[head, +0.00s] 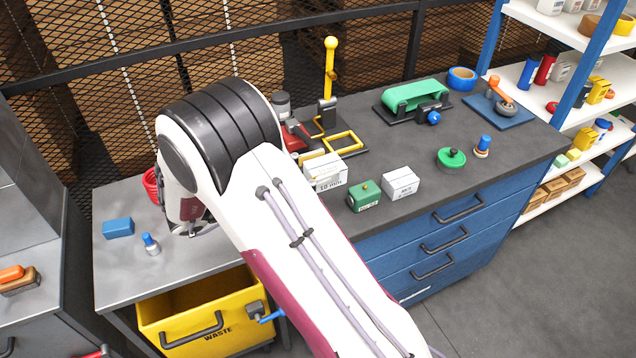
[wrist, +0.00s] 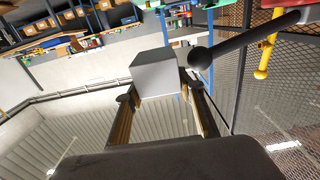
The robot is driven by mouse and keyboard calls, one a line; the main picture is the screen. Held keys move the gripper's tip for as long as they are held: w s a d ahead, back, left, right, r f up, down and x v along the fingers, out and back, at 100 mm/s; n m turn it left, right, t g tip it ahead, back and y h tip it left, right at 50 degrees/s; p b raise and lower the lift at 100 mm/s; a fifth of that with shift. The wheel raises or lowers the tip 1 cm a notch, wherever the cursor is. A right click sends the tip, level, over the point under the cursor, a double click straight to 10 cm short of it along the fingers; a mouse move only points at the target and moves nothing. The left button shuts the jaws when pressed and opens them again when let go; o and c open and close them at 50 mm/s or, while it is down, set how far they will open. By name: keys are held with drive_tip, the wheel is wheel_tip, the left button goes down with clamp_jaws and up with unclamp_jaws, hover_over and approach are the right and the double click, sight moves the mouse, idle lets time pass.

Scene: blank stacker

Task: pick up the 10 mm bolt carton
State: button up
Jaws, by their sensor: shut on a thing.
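In the wrist view my gripper (wrist: 157,92) is shut on a plain grey-white box (wrist: 156,79), with one finger on each side of it. No label shows on the faces in view, so I cannot tell which carton it is. In the head view my arm hides the fingers and the held box. A white carton (head: 325,173) whose label appears to read 10 mm stands on the dark bench top, just right of my arm.
A green box (head: 363,196) and another white carton (head: 401,183) stand close by. Behind are a yellow frame (head: 344,141) and a yellow-knobbed lever (head: 330,62). In the wrist view a black ball knob (wrist: 201,58) is near the held box. A yellow waste bin (head: 205,318) is below left.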

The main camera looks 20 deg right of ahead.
sight(318, 167)
drive_tip(key=shift+r, duration=2.8)
